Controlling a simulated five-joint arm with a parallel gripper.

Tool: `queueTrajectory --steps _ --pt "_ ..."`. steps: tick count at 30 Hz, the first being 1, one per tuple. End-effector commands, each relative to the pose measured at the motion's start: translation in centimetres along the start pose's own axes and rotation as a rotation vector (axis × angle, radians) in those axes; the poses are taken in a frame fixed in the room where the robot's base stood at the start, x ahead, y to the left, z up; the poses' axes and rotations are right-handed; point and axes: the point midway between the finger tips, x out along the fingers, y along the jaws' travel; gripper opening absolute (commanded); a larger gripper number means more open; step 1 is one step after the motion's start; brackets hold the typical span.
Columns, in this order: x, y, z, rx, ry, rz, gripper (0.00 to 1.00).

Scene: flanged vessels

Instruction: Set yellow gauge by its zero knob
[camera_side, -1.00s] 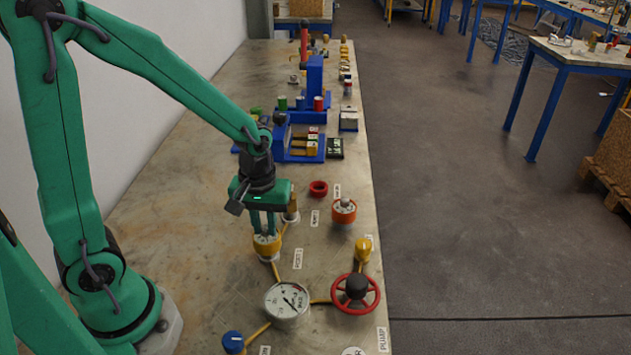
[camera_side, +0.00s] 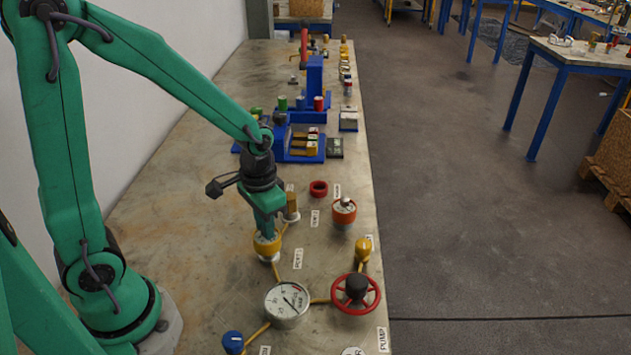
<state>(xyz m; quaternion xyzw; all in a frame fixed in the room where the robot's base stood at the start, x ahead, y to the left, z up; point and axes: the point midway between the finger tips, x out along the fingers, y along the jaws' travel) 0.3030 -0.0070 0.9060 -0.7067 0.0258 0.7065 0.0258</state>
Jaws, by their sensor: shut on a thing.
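The yellow gauge (camera_side: 267,248) is a short yellow cylinder with a pale top, standing on the bench left of centre. My gripper (camera_side: 266,233) points straight down onto its top and is shut there on the zero knob. The fingers hide the knob and much of the pale face, so I cannot read its setting. I see the gripper nearly edge-on, with its fingers one behind the other.
A white dial gauge (camera_side: 287,301), a red handwheel (camera_side: 355,293) and a blue-capped fitting (camera_side: 233,342) stand in front. An orange vessel (camera_side: 344,212) with a knob and a red ring (camera_side: 318,188) are to the right. Blue racks (camera_side: 313,90) stand farther back.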

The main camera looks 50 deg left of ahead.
Motion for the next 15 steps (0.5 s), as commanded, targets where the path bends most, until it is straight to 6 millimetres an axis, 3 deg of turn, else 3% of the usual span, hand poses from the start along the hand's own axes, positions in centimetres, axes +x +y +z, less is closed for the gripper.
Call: queueTrajectory --steps 15 --pt "0.09 -0.21 0.22 0.026 -0.009 0.001 0.00"
